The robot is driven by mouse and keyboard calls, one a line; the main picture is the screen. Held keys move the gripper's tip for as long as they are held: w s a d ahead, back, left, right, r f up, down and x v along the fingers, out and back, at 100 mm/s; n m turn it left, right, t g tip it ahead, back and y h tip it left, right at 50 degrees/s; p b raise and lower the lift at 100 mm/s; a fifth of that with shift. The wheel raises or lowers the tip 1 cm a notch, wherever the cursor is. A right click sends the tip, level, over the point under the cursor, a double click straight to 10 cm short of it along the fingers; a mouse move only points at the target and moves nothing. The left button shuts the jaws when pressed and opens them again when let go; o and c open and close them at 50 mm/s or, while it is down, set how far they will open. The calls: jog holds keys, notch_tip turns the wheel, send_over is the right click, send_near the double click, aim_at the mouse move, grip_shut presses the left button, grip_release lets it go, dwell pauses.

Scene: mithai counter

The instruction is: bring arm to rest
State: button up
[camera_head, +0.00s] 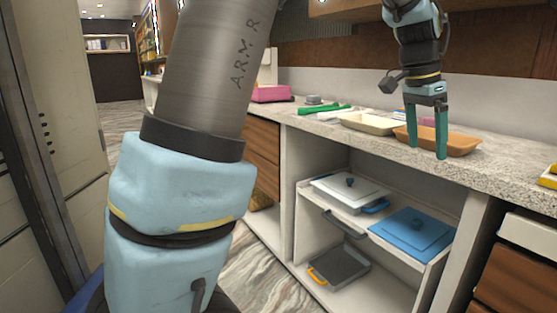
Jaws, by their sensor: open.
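My gripper (427,150) hangs down at the upper right, fingers pointing at the floor. Its two green fingers are apart with nothing between them. It appears in front of the counter's front edge, and an orange-brown tray (462,143) on the counter shows partly behind it. I cannot tell the exact gap between the fingers and the counter edge. A large grey and light-blue link of my own arm fills the left middle of the view and hides part of the counter and floor.
The speckled counter (385,146) also holds a cream tray (366,123), a green item (322,110) and a pink box (271,93). Open shelves below hold a white lidded box (349,188), a blue lidded box (412,232) and a grey tray (340,266). Floor shows at lower middle.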

jog(key=w+a+f+n+y, duration=0.1)
jog(key=a+f+n, duration=0.25)
jog(key=a, duration=0.55)
jog(key=w+a+f+n+t, duration=0.1)
jog(key=a+f+n, duration=0.3)
jog(key=a, duration=0.5)
jog(key=w+a+f+n+y, duration=0.1)
jog(key=a+f+n, duration=0.2)
jog(key=a+f, duration=0.35)
jog(key=s+a+f+n, duration=0.2)
jog(key=s+a, duration=0.2)
jog(key=a, duration=0.3)
jog(key=s+a+f+n, duration=0.2)
jog(key=s+a+n, duration=0.15)
jog(key=a, duration=0.25)
notch_tip(320, 180, up, 16)
jog(key=m+p, duration=0.1)
jog(key=p, duration=1.5)
jog(key=shift+w+d+r+y+p, duration=0.15)
jog(key=shift+r+y+p, duration=0.15)
jog(key=shift+p, duration=0.1)
jog(key=shift+f, duration=0.1)
